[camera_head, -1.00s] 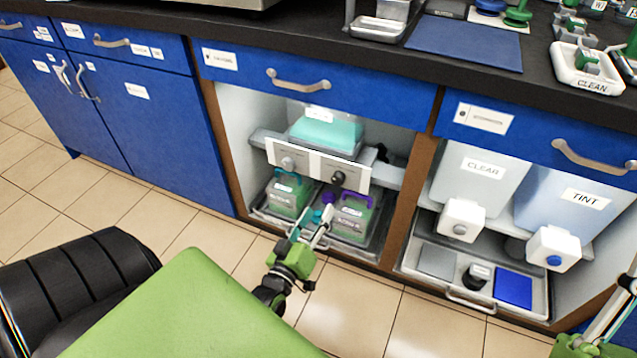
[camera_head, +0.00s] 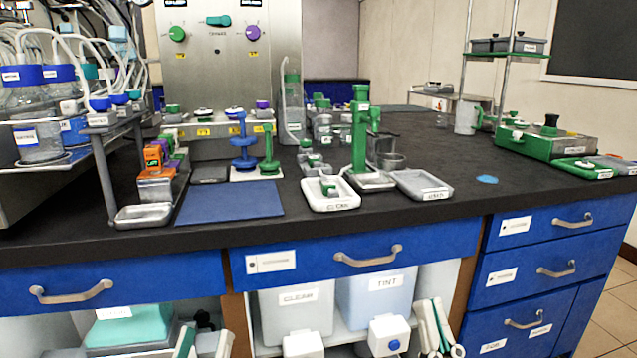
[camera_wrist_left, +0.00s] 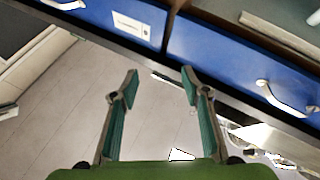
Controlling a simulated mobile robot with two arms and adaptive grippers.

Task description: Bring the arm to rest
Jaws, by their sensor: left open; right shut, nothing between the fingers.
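My left gripper (camera_head: 204,343) shows at the bottom edge of the head view, in front of the open cabinet. In the left wrist view my left gripper (camera_wrist_left: 160,84) is open, with its two fingers apart and nothing between them. Tiled floor and blue drawer fronts (camera_wrist_left: 215,40) lie beyond the fingers. My right gripper (camera_head: 438,328) shows at the bottom of the head view, just right of the TINT container (camera_head: 372,300). It is shut and empty. The rest of both arms is out of the head view.
The dark bench top (camera_head: 330,225) overhangs blue drawers with handles (camera_head: 368,256). A CLEAR container (camera_head: 297,310) stands in the open cabinet. On the bench are a blue mat (camera_head: 230,203), white trays (camera_head: 330,194), a green stand (camera_head: 361,130) and bottles (camera_head: 35,125).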

